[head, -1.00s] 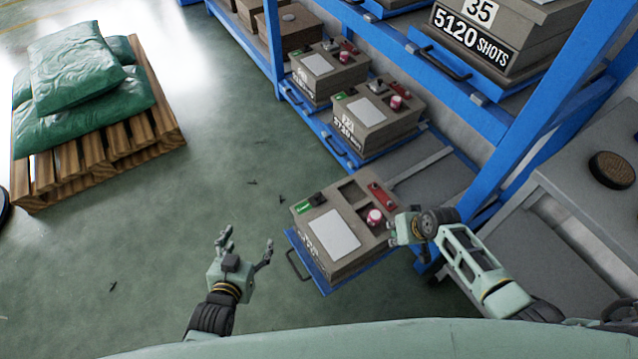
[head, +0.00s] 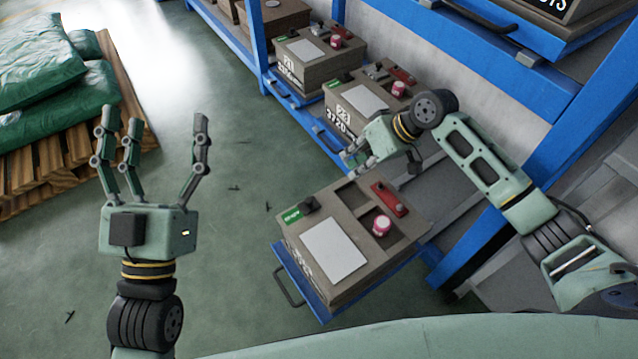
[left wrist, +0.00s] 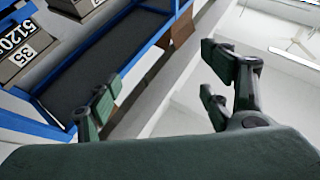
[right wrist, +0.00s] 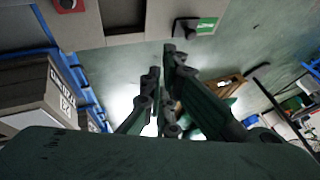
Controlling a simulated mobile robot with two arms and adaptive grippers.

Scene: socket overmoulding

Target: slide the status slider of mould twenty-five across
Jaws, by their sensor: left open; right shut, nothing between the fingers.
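A brown mould (head: 365,270) sits on a pulled-out blue tray (head: 322,312); no number on it is readable now. At its far left corner is a green-labelled slider strip (head: 292,215) with a black knob (head: 309,205). The knob (right wrist: 184,27) and the green label (right wrist: 207,25) also show in the right wrist view. My right gripper (head: 350,156) is shut and empty, just beyond the mould's far edge, apart from the knob. Its closed fingers (right wrist: 162,60) point toward the knob's side. My left gripper (head: 158,122) is open and empty, raised left of the mould.
The mould also carries a red slide piece (head: 390,198), a red-and-white button (head: 381,225) and a pale plate (head: 334,250). A pallet (head: 60,165) with green sacks is at left.

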